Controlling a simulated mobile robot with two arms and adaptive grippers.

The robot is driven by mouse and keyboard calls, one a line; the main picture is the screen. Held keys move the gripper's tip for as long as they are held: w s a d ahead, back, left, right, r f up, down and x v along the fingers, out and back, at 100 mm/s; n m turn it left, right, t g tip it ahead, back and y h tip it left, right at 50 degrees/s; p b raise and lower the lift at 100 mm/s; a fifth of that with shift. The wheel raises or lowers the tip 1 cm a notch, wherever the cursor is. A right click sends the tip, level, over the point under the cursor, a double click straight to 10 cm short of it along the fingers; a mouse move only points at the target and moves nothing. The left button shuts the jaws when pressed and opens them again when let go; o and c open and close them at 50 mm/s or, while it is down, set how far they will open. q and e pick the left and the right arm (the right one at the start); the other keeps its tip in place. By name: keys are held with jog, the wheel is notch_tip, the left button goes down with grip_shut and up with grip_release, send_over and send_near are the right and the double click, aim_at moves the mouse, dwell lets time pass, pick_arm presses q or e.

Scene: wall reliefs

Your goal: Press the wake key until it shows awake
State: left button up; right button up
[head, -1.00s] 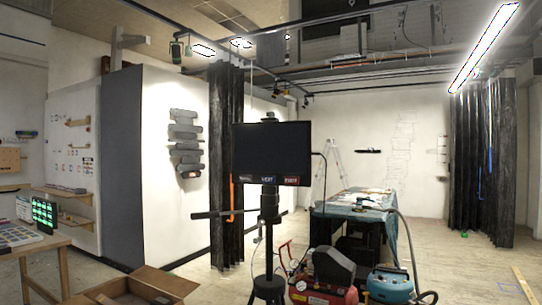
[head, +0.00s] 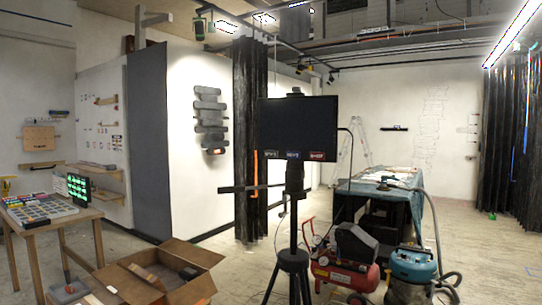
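A black screen (head: 297,127) stands on a black tripod (head: 293,255) near the middle of the head view. The screen is dark and shows no picture or word. Along its lower edge sit three small labelled keys: a dark one at the left (head: 270,155), a dark blue one in the middle (head: 293,155) and a red one at the right (head: 316,156). Their lettering is too small to read surely, so I cannot tell which is the wake key. Neither of my grippers is in view.
A wooden table (head: 55,220) with a tray stands at the left. An open cardboard box (head: 180,253) lies on the floor before the tripod's left side. A red compressor (head: 343,268) and a blue-grey vacuum (head: 412,268) stand at its right. Floor shows between box and tripod.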

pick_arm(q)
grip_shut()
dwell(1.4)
